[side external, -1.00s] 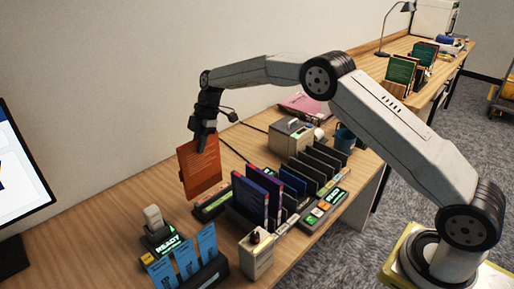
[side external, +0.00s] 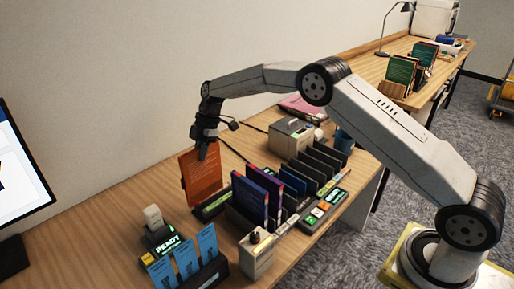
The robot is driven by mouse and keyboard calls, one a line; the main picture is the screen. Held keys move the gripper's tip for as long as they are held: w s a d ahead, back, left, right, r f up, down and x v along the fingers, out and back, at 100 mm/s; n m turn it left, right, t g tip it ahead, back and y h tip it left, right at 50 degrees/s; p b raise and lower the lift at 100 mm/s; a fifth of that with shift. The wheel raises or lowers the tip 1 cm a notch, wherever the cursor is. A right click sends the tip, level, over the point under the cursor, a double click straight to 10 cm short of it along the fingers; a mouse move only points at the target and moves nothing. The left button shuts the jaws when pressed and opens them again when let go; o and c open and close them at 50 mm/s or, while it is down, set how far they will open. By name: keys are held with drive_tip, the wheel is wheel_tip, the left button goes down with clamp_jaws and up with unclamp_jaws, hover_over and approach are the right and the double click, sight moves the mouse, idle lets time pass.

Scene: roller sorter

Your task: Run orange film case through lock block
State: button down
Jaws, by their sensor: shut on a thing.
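My gripper (side external: 203,152) is shut on the top edge of the orange film case (side external: 201,181). The case hangs upright, with its lower edge close to the desk, left of a dark slotted rack; I cannot tell whether it touches anything. A low dark block with a green light (side external: 212,206) lies just right of the case's lower edge. I cannot tell which unit is the lock block.
Purple cases (side external: 250,198) stand in the near slots of the dark rack (side external: 322,162). Blue cards (side external: 186,256) stand in a front holder. A device reading READY (side external: 160,240), a beige box (side external: 256,254) and a grey box (side external: 291,137) stand nearby. Bare desk lies to the left.

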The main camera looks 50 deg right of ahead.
sight(202, 172)
drive_tip(key=shift+f, duration=2.9)
drive_tip(key=shift+d+f, duration=0.1)
drive_tip(key=shift+d, duration=4.35)
wheel_tip(202, 172, up, 7)
drive_tip(key=shift+f, duration=0.15)
